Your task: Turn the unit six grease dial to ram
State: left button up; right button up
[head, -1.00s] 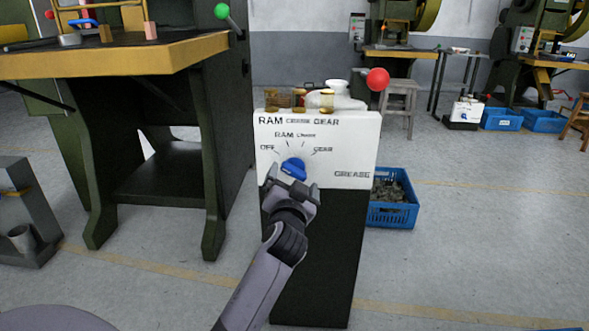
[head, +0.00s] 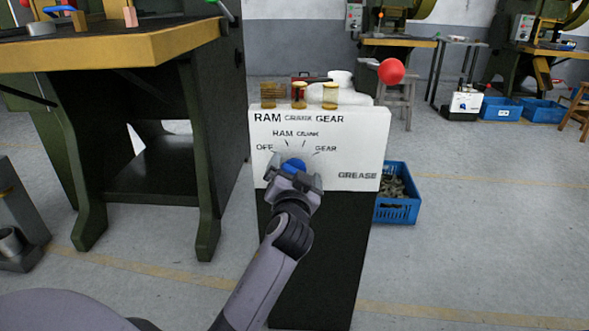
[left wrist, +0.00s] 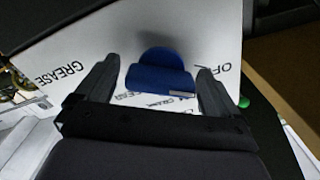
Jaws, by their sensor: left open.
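The blue grease dial (head: 293,165) is on the white front panel (head: 350,150) of a box on a black pedestal. Printed around it are OFF, RAM, CRANK and GEAR, with GREASE at the lower right. My left gripper (head: 294,180) is right in front of the dial and hides its lower part. In the left wrist view the blue dial (left wrist: 158,72) sits between the two open fingers (left wrist: 155,85), with gaps on both sides. A small light mark shows on the dial's edge; the setting it points to is unclear. My right gripper is out of view.
Amber cups (head: 299,95) and a lever with a red ball (head: 391,71) are on top of the box. A blue crate (head: 397,203) of parts stands on the floor to its right. A green press table (head: 120,55) stands close on the left.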

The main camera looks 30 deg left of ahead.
pick_arm(q)
jog(key=c, duration=1)
jog(key=shift+o, duration=0.2)
jog(key=shift+r+m+p, duration=0.15)
jog(key=shift+m+p, duration=0.35)
jog(key=shift+p, duration=0.1)
jog(key=shift+m+p, duration=0.3)
jog(key=shift+m, duration=0.1)
jog(key=shift+m+p, duration=0.3)
jog(key=shift+m, duration=0.4)
jog(key=shift+m+p, duration=1)
jog(key=shift+m, duration=0.1)
jog(key=shift+d+m+p, duration=0.1)
jog(key=shift+m+p, duration=0.5)
jog(key=shift+m, duration=0.5)
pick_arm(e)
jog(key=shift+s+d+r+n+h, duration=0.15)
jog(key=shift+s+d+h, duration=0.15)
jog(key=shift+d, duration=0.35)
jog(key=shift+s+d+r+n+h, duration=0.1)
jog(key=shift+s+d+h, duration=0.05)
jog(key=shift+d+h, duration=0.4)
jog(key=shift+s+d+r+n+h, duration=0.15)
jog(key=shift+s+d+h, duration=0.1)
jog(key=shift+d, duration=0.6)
